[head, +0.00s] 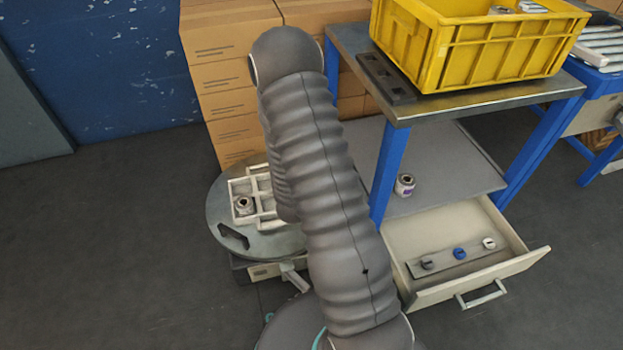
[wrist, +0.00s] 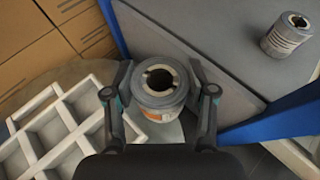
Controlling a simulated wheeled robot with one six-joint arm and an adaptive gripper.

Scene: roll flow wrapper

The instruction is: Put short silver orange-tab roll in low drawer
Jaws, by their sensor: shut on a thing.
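My gripper (wrist: 159,95) is shut on a short silver roll (wrist: 158,104) with an orange mark low on its side, seen in the wrist view. The roll is upright between the two fingers, with its dark hollow core facing the camera. In the head view my arm hides the gripper and this roll. The low drawer (head: 523,262) is pulled open at the lower right of the head view. Inside it lies a grey strip (head: 480,251) with several small round pieces, one dark, one blue and one whitish. The rest of the drawer floor is bare.
A purple-marked roll (head: 405,185) stands on the bench's lower shelf (head: 455,180). A blue bench leg (head: 388,168) rises near my arm. A yellow crate (head: 480,55) sits on top.

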